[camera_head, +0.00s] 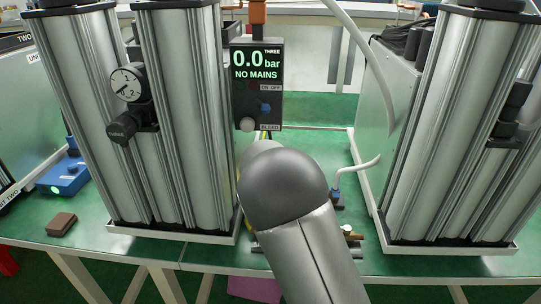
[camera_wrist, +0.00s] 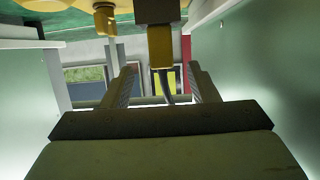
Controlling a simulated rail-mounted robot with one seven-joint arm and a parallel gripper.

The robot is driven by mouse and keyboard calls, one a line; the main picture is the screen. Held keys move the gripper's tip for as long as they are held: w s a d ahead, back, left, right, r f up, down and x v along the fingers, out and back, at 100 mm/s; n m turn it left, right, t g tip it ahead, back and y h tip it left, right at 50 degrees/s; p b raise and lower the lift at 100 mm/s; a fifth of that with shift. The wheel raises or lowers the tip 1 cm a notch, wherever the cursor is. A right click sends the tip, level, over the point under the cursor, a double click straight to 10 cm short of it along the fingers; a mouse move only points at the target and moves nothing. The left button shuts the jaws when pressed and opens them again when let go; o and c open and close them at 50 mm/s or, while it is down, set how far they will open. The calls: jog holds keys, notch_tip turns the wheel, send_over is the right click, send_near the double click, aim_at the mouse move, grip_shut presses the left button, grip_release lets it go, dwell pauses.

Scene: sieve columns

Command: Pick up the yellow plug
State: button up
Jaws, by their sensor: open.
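In the wrist view a yellow plug (camera_wrist: 160,47) with a dark block above it in the picture and a dark cable at its lower end lies between the fingertips of my gripper (camera_wrist: 162,70). The two fingers are apart, one on each side of it, with a visible gap; I cannot tell how deep it is between them. Another yellow fitting (camera_wrist: 104,20) is at the upper left. In the head view my arm covers the gripper and the plug.
Silver column units stand left (camera_head: 170,120) and right (camera_head: 455,130) on the green bench. A display box (camera_head: 256,85) reads 0.0 bar, no mains. A brown block (camera_head: 61,224) and a blue device (camera_head: 65,177) are at the left. Pale walls flank my gripper closely in the wrist view.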

jog(key=shift+x, duration=3.6)
jog(key=shift+s+a+f, duration=0.1)
jog(key=c, duration=1.1)
